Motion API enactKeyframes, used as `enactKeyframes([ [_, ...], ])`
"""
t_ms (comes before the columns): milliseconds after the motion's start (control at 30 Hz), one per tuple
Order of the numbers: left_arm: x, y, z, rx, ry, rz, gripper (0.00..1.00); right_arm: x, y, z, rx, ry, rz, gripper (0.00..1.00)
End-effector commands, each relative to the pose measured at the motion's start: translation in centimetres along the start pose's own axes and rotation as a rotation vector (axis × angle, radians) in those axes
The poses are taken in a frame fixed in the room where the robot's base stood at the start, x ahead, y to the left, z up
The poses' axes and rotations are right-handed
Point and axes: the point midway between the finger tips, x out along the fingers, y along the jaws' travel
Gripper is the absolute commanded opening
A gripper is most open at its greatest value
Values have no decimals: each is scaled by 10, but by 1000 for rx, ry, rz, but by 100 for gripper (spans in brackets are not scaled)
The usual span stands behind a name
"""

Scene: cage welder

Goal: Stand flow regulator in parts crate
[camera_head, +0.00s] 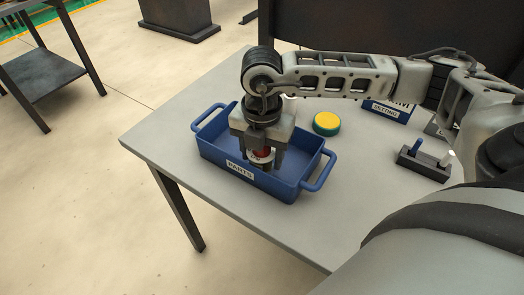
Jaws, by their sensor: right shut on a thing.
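The blue parts crate (293,186), labelled PARTS and with a handle at each end, sits on the grey table near its left edge. My right gripper (262,160) points down inside the outline of the crate, its fingers at or below rim height. It is shut on a small part with red and pale bands, seemingly the flow regulator (262,154), which looks upright. The fingers hide most of it, and I cannot tell whether its base touches the crate floor. My left gripper is not in view.
A yellow and green round item (327,123) lies just behind the crate. A blue labelled bin (388,110) and a dark holder (424,163) with a blue and a white peg stand to the right. The tabletop (345,205) in front right of the crate is clear.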

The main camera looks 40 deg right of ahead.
Motion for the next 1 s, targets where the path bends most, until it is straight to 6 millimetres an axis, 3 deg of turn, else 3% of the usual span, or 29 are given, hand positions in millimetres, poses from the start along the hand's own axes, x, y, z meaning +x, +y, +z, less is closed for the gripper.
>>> enactKeyframes([
  [100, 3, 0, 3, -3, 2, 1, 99, 5, 0, 0, 0, 0, 1, 28],
  [133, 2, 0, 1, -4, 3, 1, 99, 3, 0, 0, 0, 0, 0, 63],
  [200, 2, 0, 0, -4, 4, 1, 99, 3, 0, 0, 0, 0, 0, 77],
  [600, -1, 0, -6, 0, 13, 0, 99, -7, 1, 0, 0, 0, 2, 77],
  [1000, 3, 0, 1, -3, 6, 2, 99, -88, 1, 0, -1, -1, 5, 77],
])
